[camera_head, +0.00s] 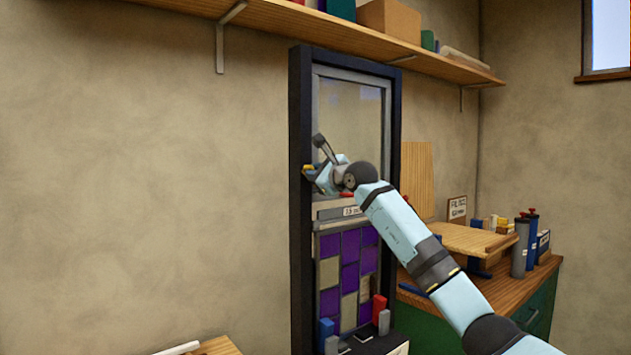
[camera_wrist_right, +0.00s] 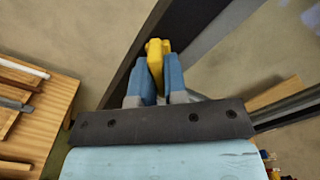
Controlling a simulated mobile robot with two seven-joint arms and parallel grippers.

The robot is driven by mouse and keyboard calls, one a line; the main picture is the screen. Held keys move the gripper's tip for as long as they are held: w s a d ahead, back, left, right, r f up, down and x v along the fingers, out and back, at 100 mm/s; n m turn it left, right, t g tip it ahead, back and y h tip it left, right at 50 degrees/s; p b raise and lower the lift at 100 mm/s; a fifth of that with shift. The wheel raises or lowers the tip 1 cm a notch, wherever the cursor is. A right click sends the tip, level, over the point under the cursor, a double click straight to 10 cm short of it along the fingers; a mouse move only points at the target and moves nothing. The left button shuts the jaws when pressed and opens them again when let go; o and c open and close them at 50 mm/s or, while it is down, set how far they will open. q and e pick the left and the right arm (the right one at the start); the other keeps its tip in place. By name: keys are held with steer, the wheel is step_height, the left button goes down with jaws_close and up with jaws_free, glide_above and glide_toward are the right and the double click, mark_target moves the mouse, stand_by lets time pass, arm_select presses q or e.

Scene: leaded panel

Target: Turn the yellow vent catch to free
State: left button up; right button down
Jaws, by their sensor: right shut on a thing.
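The yellow vent catch (camera_wrist_right: 155,58) is on the dark frame (camera_head: 300,235) of the leaded panel. In the head view only a small bit of the catch (camera_head: 308,168) shows at the left upright, beside my gripper. My right gripper (camera_wrist_right: 157,75) is shut on the catch, with one blue finger on each side of it. In the head view my right gripper (camera_head: 315,174) reaches the frame from the right and hides most of the catch. Which way the catch is turned is hard to tell. My left gripper is in neither view.
Purple and beige panes (camera_head: 350,262) fill the lower panel, with red, blue and grey blocks at its foot. A wooden shelf (camera_head: 300,22) runs above. A green bench (camera_head: 540,300) with bottles stands at right. The wall on the left is bare.

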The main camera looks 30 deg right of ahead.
steer(key=m+b, duration=0.1)
steer(key=m, duration=0.2)
steer(key=shift+f+m, duration=0.1)
steer(key=shift+m, duration=3)
steer(key=c, duration=1.2)
jaws_free()
steer(key=shift+o, duration=0.2)
